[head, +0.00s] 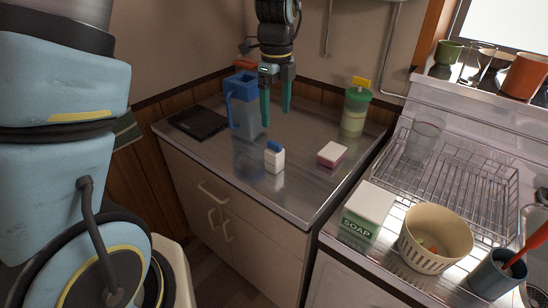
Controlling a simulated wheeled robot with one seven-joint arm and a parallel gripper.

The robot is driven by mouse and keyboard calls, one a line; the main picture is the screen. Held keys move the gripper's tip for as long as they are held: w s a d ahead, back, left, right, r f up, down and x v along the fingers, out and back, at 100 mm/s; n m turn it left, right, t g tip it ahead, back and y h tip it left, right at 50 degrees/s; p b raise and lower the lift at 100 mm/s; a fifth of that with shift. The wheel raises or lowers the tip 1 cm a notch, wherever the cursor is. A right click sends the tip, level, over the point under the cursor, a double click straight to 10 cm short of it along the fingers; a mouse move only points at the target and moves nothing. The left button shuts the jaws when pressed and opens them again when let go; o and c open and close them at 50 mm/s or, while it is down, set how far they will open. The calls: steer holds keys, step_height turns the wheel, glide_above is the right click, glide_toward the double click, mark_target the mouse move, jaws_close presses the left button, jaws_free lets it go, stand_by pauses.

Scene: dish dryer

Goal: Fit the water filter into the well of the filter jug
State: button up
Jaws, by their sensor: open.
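The filter jug (246,122) stands upright on the metal counter, with a blue top and handle and a grey body. Its well cannot be made out from here. The water filter (274,160), a small white piece with a blue top, stands upright on the counter in front of the jug and to its right. My gripper (276,117) points down with its two teal fingers apart and nothing between them. It shows above the filter in the picture and just right of the jug, with the left finger overlapping the jug's right edge.
A sponge (332,154) lies right of the filter, and a green-lidded bottle (354,112) stands behind it. A dark flat slab (198,123) lies left of the jug. A soap box (368,211), a cream colander (435,238) and a wire rack (455,170) are at right.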

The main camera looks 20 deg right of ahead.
steer(key=shift+s+d+f, duration=0.1)
steer(key=shift+d+f, duration=0.1)
steer(key=shift+f, duration=0.2)
steer(key=p, duration=0.1)
glide_above(273, 142)
steer(key=s+d, duration=0.1)
step_height(273, 142, down, 4)
steer(key=shift+f, duration=0.2)
steer(key=f, duration=0.1)
steer(key=f+p, duration=0.1)
steer(key=f, duration=0.1)
steer(key=a+f+p, duration=0.1)
steer(key=shift+w+f, duration=0.2)
steer(key=shift+w, duration=0.2)
steer(key=shift+f, duration=0.6)
steer(key=shift+c, duration=0.4)
jaws_close()
